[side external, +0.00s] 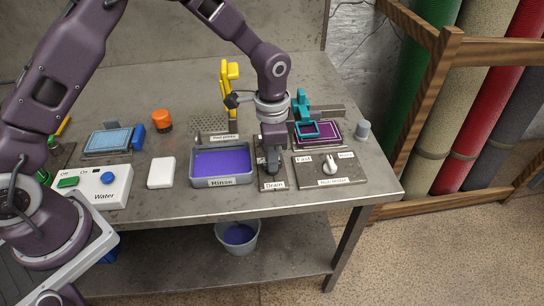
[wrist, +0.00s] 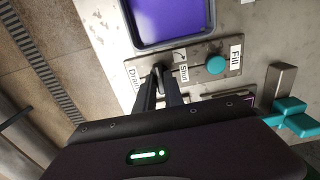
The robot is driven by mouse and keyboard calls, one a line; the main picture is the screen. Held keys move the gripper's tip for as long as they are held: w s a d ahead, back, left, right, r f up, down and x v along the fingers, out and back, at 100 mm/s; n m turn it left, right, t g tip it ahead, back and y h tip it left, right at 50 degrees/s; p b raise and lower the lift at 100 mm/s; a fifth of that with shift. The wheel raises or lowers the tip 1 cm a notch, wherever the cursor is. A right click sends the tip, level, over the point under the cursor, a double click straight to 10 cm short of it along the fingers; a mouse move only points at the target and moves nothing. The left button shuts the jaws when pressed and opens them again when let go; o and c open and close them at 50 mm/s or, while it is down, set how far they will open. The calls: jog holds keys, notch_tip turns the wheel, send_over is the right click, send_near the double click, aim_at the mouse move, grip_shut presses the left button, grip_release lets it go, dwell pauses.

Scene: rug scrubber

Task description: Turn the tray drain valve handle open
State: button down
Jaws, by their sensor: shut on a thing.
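The drain valve plate (side external: 272,185) sits on the bench just right of the Rinse tray (side external: 222,183), which holds purple liquid. My gripper (side external: 272,166) points down over this plate and hides most of the valve. In the wrist view, my gripper's two dark fingers (wrist: 158,88) are closed around the dark valve handle (wrist: 158,70). The handle shows between the Drain label (wrist: 134,76) and the Shut label (wrist: 184,73). Its exact angle is hard to tell. A teal round knob (wrist: 216,64) stands on the same plate by the Fill label (wrist: 236,54).
A white rotary knob (side external: 329,165) on a labelled plate is close right. A yellow upright piece (side external: 229,85) is behind the tray. A bucket (side external: 238,236) with purple liquid is under the bench.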

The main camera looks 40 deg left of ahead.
dwell(0.5)
jog(key=c, duration=1.4)
grip_release()
jog(key=shift+c, duration=0.2)
notch_tip(320, 180, up, 7)
jog(key=shift+r, duration=0.1)
jog(key=s+a+r+n+t, duration=0.1)
jog(key=s+a+r+n, duration=0.15)
jog(key=s+r, duration=0.45)
jog(key=s+a+r+n+t, duration=0.2)
jog(key=s+a+r, duration=0.25)
jog(key=r, duration=0.45)
jog(key=s+a+n+t, duration=0.2)
jog(key=s+n, duration=0.2)
jog(key=s, duration=1.1)
jog(key=shift+a+r+t, duration=0.25)
jog(key=shift+r+t, duration=0.05)
jog(key=shift+r, duration=0.05)
